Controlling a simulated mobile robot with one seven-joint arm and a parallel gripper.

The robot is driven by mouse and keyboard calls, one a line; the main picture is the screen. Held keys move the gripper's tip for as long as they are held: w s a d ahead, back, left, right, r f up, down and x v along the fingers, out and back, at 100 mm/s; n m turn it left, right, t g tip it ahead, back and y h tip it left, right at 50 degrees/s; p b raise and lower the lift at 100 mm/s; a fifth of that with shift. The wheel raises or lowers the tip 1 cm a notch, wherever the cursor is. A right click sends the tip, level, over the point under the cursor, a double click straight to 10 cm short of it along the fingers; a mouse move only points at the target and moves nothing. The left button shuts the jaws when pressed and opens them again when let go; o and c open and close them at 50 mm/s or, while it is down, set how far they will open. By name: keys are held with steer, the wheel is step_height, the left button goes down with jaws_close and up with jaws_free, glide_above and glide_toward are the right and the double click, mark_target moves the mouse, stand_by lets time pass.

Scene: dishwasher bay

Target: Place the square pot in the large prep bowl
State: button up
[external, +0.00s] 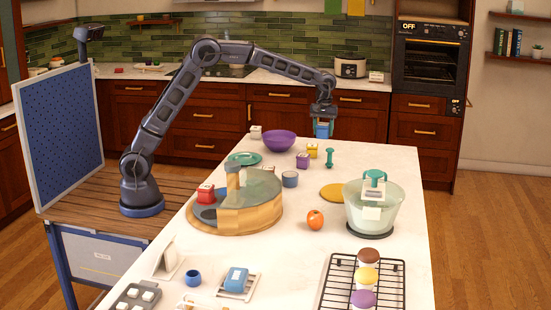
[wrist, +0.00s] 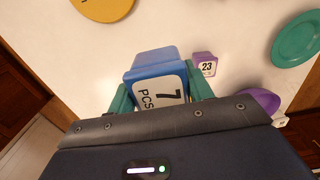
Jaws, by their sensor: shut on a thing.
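The square pot, a blue box-like piece (wrist: 155,62) with a white label reading "7 PCS", is between the green fingers of my gripper (wrist: 160,98). My gripper (external: 323,129) is shut on it and holds it in the air past the far right of the white counter; the pot also shows in the external view (external: 322,130). The large prep bowl, which I take to be the purple bowl (external: 279,140), stands at the counter's far end, left of my gripper. It shows partly behind my gripper body in the wrist view (wrist: 264,101). The bowl's inside is mostly hidden.
A purple block marked 23 (wrist: 205,64), a yellow block (external: 312,150) and a green dumbbell-shaped piece (external: 329,158) stand near the bowl. A teal plate (external: 245,158) lies left of them. A clear bowl (external: 386,208) and a round wooden stand (external: 252,219) are nearer.

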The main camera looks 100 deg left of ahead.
steer(key=shift+r, duration=0.55)
steer(key=shift+s+a, duration=0.2)
steer(key=shift+a, duration=0.2)
steer(key=s+a, duration=2.6)
steer(key=a, duration=0.3)
steer(key=f, duration=1.9)
steer(key=shift+w+a+f, duration=0.1)
steer(key=shift+w+a, duration=0.05)
steer(key=shift+w, duration=0.05)
steer(key=shift+f, duration=0.15)
steer(key=o, duration=1.1)
